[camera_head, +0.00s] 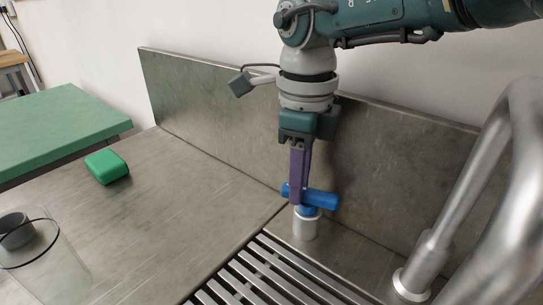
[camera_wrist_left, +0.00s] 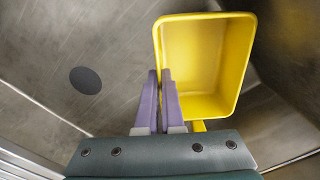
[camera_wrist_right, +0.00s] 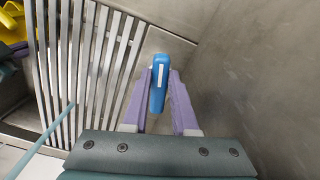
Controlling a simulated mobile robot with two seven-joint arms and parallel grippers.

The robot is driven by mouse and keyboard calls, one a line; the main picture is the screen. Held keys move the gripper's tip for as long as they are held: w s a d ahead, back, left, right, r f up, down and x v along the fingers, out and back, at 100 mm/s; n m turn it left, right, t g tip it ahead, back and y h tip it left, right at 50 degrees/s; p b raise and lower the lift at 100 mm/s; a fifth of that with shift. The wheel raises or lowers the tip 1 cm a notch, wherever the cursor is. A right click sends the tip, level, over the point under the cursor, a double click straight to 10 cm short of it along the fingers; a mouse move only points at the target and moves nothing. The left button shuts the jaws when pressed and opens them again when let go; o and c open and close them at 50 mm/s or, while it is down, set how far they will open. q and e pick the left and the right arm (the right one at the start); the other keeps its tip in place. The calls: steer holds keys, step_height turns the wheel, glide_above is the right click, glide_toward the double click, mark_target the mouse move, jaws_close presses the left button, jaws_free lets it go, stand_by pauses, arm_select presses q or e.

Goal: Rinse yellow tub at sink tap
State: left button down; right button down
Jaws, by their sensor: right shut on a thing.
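The yellow tub (camera_wrist_left: 203,62) is below the slatted rack's level in a grey basin, its open side facing the left wrist camera; it looks empty. My left gripper (camera_wrist_left: 161,75) is shut on the tub's left wall. A bit of the tub (camera_wrist_right: 12,28) shows at the right wrist view's top left corner. The head view does not show the tub. My right gripper (camera_head: 299,200) points down, shut on the blue lever (camera_head: 322,199) atop a short metal post (camera_head: 306,226). In the right wrist view the lever (camera_wrist_right: 159,85) lies between the purple fingers. No water is visible.
A thick metal pipe (camera_head: 460,180) rises at the right. A slatted metal rack (camera_head: 262,272) lies in front. A green block (camera_head: 107,167) and a clear container (camera_head: 45,265) stand on the left counter. A dark round spot (camera_wrist_left: 86,80) marks the basin floor. A backsplash (camera_head: 215,110) closes the rear.

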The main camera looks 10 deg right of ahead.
arm_select(q)
steer(key=shift+f+b, duration=0.5)
arm_select(e)
steer(key=shift+w+d+f+m, duration=0.1)
steer(key=shift+f+m, duration=0.05)
steer(key=shift+m, duration=0.65)
arm_select(q)
steer(key=shift+f, duration=0.25)
arm_select(e)
steer(key=shift+w+d+m, duration=0.1)
steer(key=shift+m, duration=0.9)
steer(key=c, duration=0.7)
jaws_free()
arm_select(q)
step_height(320, 180, up, 3)
steer(key=p, duration=0.3)
steer(key=shift+r, duration=0.2)
arm_select(e)
step_height(320, 180, up, 7)
steer(key=shift+r, duration=0.15)
arm_select(q)
steer(key=shift+f, duration=0.2)
arm_select(e)
step_height(320, 180, up, 5)
